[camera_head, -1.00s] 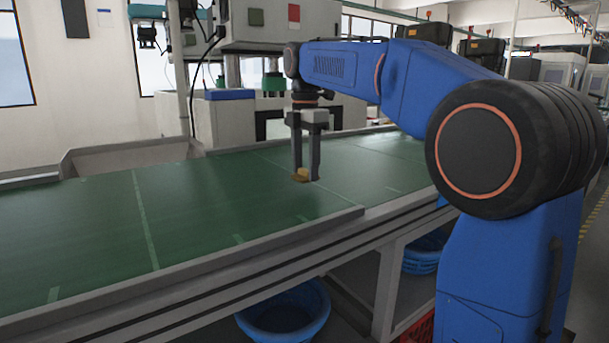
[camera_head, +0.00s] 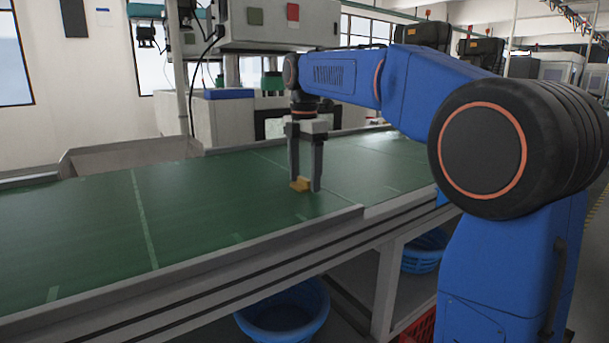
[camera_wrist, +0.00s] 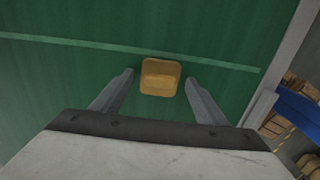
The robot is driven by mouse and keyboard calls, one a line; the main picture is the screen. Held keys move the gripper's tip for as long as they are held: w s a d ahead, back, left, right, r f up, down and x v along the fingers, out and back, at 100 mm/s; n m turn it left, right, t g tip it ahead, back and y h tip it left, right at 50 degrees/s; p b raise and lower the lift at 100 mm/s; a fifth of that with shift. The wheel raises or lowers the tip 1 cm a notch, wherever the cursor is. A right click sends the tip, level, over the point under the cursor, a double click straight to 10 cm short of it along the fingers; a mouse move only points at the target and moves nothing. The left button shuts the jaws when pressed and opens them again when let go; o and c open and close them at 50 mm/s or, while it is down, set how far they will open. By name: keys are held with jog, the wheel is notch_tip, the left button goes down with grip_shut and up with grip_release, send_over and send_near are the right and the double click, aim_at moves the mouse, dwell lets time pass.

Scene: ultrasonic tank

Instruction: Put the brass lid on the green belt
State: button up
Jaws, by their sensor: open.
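The brass lid (camera_head: 300,184) is a small yellow-gold square piece lying on the green belt (camera_head: 190,215). In the wrist view the lid (camera_wrist: 160,77) shows a raised middle part and lies on the green surface (camera_wrist: 60,85) between and just beyond the fingertips. My gripper (camera_head: 305,186) is open and low over the belt, its fingers on either side of the lid. In the wrist view there is a gap between the lid and each finger of my gripper (camera_wrist: 158,80).
A grey rail (camera_head: 200,270) runs along the belt's near edge. Blue baskets (camera_head: 285,312) stand below it. A grey chute (camera_head: 130,152) and a machine with a control box (camera_head: 275,25) stand behind the belt. The belt's left part is clear.

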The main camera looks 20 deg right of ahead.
aim_at(305, 178)
notch_tip(305, 178, up, 12)
jog(key=shift+r, duration=0.15)
dwell(0.4)
